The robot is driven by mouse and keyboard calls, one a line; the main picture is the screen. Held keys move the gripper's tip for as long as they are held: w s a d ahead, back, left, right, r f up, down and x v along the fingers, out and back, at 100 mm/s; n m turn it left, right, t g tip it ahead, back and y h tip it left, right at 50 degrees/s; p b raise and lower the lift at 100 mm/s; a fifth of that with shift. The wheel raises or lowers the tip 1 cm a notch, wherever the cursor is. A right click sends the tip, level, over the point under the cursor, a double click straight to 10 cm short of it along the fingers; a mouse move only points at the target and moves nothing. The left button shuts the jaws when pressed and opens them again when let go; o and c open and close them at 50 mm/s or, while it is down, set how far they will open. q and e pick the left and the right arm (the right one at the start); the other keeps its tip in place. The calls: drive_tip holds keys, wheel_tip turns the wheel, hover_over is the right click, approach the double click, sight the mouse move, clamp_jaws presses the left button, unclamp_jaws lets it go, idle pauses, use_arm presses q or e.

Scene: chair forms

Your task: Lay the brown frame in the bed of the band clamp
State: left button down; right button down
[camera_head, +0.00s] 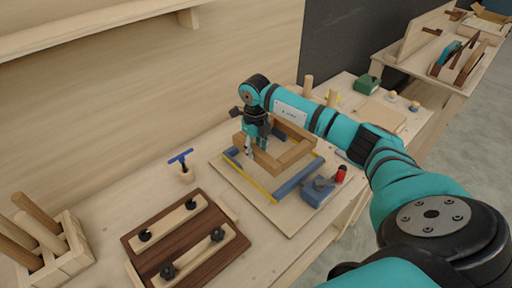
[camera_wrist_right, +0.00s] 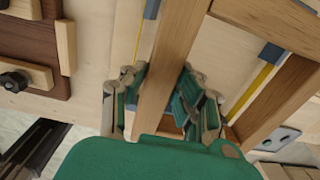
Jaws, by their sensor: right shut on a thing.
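The brown frame (camera_head: 292,157) is an open wooden rectangle over the bed of the band clamp. It also shows in the right wrist view (camera_wrist_right: 165,75), large and close. The band clamp (camera_head: 285,216) has a pale board, blue bars (camera_head: 298,180), a yellow band (camera_head: 250,179) and a grey-blue tightener with a red knob (camera_head: 341,174). My right gripper (camera_head: 250,150) is shut on one rail of the frame; its fingers (camera_wrist_right: 160,78) lie on both sides of that rail. The frame looks raised above the bars, but I cannot tell the gap. My left gripper is out of view.
A dark brown board with pale strips and black knobs (camera_head: 182,262) lies at the front left. A blue-handled tool (camera_head: 181,158) stands behind it. A wooden rack with dowels (camera_head: 70,255) is at the far left. A green box (camera_head: 367,84) stands at the back right.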

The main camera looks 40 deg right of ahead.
wheel_tip(320, 180, down, 2)
drive_tip(key=shift+s+f+b, duration=0.1)
drive_tip(key=shift+b, duration=0.55)
drive_tip(key=shift+f+b, duration=2.15)
drive_tip(key=shift+f, duration=0.8)
drive_tip(key=c, duration=0.9)
unclamp_jaws()
drive_tip(key=shift+r+p, duration=3.35)
drive_tip(key=shift+r, duration=1.7)
drive_tip(key=shift+f, duration=0.1)
